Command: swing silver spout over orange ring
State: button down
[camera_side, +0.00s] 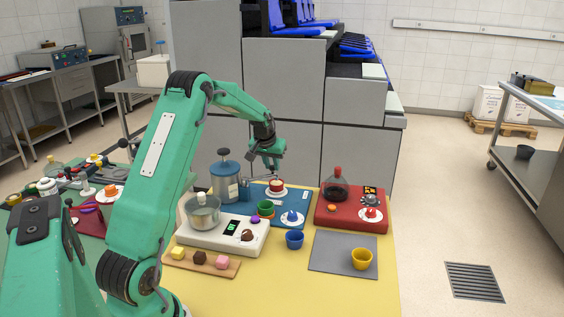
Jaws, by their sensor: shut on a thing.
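A small orange piece, possibly the orange ring (332,208), lies on the red tray (350,222) to the right.
Blue (294,240) and yellow (361,259) cups stand in front. The front right of the yellow table (300,290) is clear.

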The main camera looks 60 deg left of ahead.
jog(key=shift+s+d+m, duration=0.25)
jog(key=shift+d+m, duration=0.35)
jog(key=shift+m, duration=0.1)
jog(key=shift+s+d+m, duration=0.25)
jog(key=shift+d+m, duration=0.35)
jog(key=shift+m, duration=0.1)
jog(key=c, duration=1.3)
grip_release()
jog(key=shift+v, duration=3.9)
jog(key=shift+o, duration=0.2)
